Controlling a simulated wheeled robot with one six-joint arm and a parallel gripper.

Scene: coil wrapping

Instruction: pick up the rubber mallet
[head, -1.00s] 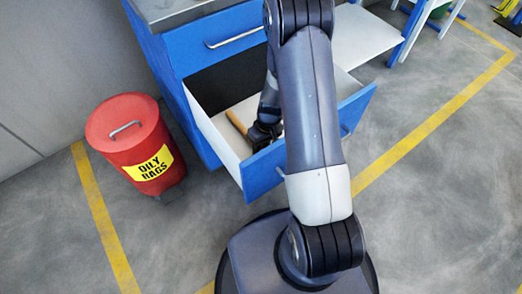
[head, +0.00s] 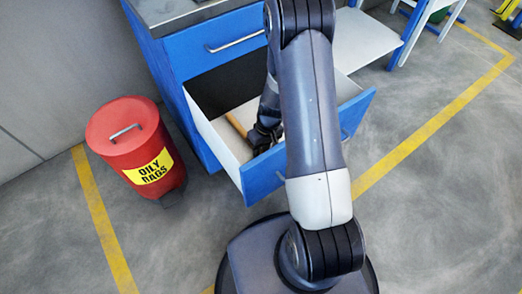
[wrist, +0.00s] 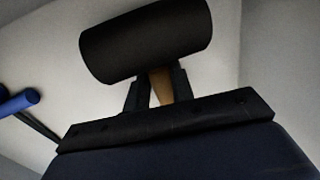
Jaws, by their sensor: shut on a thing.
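The rubber mallet has a black cylindrical head (wrist: 146,42) and a light wooden handle. In the wrist view my gripper (wrist: 158,88) is shut on the handle (wrist: 161,86) just below the head, with one dark finger on each side. In the head view the wooden handle (head: 237,125) shows inside the open drawer, and my gripper (head: 266,133) is down in the drawer at its end. The mallet's head is hidden there by my gripper and arm. I cannot tell whether the mallet touches the drawer floor.
The open drawer (head: 262,178) has a blue front and white walls close around my gripper. A blue cabinet (head: 178,62) stands behind it. In the wrist view a blue-handled tool (wrist: 20,102) lies at the left. A red oily rags bin (head: 120,122) stands left on the floor.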

